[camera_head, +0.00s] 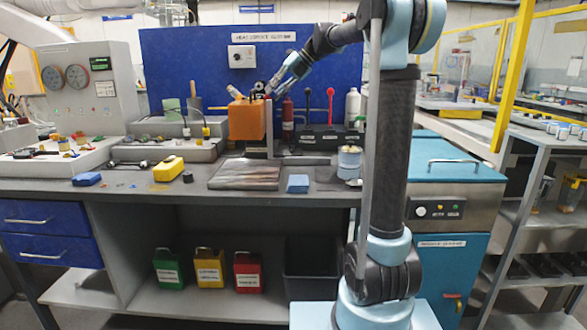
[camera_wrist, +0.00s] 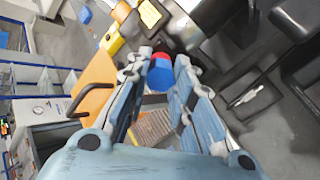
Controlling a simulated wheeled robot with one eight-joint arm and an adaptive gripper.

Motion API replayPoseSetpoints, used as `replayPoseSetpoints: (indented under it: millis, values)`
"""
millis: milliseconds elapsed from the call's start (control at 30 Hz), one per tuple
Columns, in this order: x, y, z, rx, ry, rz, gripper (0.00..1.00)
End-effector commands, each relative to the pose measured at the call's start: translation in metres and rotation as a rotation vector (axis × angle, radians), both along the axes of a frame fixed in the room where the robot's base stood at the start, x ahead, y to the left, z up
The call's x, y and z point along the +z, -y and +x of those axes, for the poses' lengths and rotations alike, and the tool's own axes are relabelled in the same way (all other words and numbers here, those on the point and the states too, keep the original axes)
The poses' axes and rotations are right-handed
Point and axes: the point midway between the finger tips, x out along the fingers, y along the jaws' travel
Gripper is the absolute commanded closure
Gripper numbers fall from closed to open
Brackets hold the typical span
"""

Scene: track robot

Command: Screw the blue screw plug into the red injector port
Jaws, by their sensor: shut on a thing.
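My gripper (camera_head: 273,86) is above the back of the bench, beside the top of an orange canister. In the wrist view its two fingers (camera_wrist: 161,82) are closed on the blue screw plug (camera_wrist: 160,78). A red piece (camera_wrist: 160,56), which looks like the injector port, shows right against the far side of the plug. I cannot tell whether they are threaded together or only lined up. In the head view the plug is too small to make out. A red cylinder (camera_head: 287,117) stands below my gripper there; I cannot tell if it carries the port.
The orange canister (camera_head: 246,121) stands close to the gripper's left; it also shows in the wrist view (camera_wrist: 97,82). Black and red levers (camera_head: 330,98) rise to the right. A blue panel (camera_head: 200,60) is behind. A yellow block (camera_head: 168,168) lies at the bench front.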

Motion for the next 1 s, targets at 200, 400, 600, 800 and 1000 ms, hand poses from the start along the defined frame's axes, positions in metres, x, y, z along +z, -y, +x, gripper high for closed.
replayPoseSetpoints:
  millis: [200,400,600,800,1000]
  values:
    - [-0.0007,-0.0008,-0.0005,-0.033,-0.036,0.0,1.0]
    - [-0.0006,-0.0009,-0.0004,-0.147,-0.149,0.004,1.0]
    - [-0.0006,-0.001,-0.0005,-0.176,-0.178,0.005,1.0]
    - [-0.0006,-0.001,-0.0003,-0.175,-0.177,0.005,0.61]
    - [-0.0003,-0.0007,-0.0001,-0.175,-0.176,0.006,0.55]
